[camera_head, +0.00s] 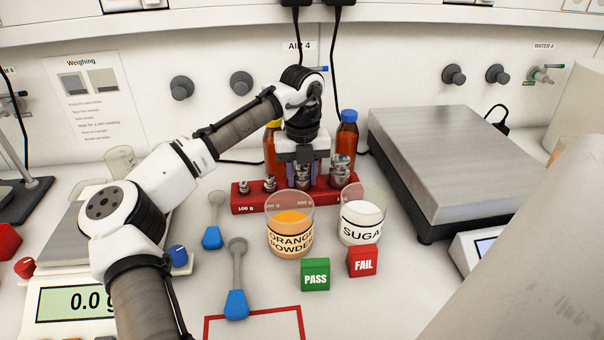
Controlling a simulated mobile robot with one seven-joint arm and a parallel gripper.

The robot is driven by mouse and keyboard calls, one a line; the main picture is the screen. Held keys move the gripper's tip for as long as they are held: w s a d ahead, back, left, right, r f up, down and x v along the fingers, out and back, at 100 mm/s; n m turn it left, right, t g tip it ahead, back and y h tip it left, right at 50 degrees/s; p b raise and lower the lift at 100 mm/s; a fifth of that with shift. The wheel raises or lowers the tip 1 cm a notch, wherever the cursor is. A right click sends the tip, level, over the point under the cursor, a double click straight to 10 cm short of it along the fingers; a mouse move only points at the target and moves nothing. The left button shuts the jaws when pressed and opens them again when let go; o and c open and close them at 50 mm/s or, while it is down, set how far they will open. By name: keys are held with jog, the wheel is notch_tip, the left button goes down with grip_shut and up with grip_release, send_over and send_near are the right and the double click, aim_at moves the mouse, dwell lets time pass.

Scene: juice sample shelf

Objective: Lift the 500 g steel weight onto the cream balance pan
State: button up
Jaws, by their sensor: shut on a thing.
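The red weight rack (250,204) stands at the back middle with several steel weights in a row. My gripper (303,172) points down over it and is shut on the third steel weight from the left (303,180), likely the 500 g one; its label is partly behind a jar. The weight is in or just above its slot; I cannot tell which. The cream balance (110,313) at the left reads 0.0 g. Its pan (62,240) shows only in part, as my arm covers the rest.
Jars of orange powder (290,240) and sugar (361,228) stand before the rack, with green PASS (315,275) and red FAIL (362,261) blocks. Amber bottles (346,140) stand behind. Blue-handled scoops (236,303) lie left. A large scale (440,160) fills the right.

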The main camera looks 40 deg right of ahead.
aim_at(302, 167)
jog(key=shift+r+p, duration=0.7)
jog(key=shift+p, duration=0.35)
jog(key=shift+c, duration=0.4)
dwell(0.5)
jog(key=shift+r+p, duration=1.1)
jog(key=shift+p, duration=0.05)
